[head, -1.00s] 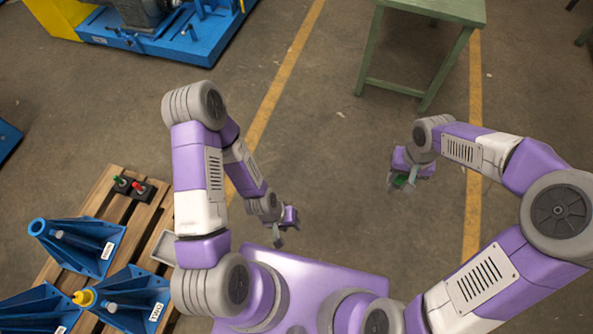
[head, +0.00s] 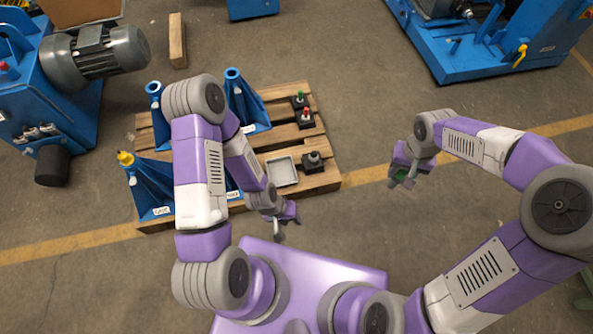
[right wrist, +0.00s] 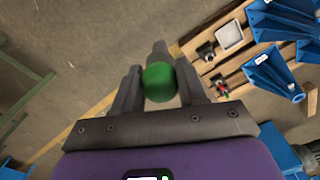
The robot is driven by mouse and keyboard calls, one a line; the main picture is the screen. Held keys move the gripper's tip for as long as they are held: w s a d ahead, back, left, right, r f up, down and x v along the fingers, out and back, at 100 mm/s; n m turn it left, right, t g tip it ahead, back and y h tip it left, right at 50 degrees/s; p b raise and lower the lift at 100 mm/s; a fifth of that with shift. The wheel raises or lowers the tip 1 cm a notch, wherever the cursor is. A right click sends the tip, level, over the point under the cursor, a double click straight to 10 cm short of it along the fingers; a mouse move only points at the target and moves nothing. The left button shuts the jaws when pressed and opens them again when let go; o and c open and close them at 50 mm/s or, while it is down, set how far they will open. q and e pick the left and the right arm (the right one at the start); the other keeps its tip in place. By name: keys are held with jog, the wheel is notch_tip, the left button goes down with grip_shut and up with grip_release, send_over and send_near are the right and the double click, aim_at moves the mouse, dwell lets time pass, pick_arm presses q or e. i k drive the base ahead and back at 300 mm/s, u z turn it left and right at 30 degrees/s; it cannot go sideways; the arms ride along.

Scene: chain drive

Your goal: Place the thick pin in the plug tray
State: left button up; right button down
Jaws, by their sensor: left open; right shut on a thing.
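My right gripper (right wrist: 160,85) is shut on a pin with a round green knob (right wrist: 159,82) and a grey shaft pointing away from my wrist. In the head view my right gripper (head: 402,180) holds it over bare floor, right of the pallet. I cannot tell from its knob alone whether it is the thick pin. A shallow grey square tray (head: 283,171), apparently the plug tray, lies on the pallet and looks empty; it also shows in the right wrist view (right wrist: 229,36). My left gripper (head: 279,233) is open and empty, in front of the pallet.
On the wooden pallet (head: 322,180) are a black block with a grey top (head: 313,161), black blocks with a red knob (head: 306,115) and a green knob (head: 299,98), and several blue stands (head: 246,108). Blue machines stand behind. Floor right of the pallet is clear.

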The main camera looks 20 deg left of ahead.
aim_at(277, 179)
jog(key=u, duration=1.55)
jog(key=i, duration=1)
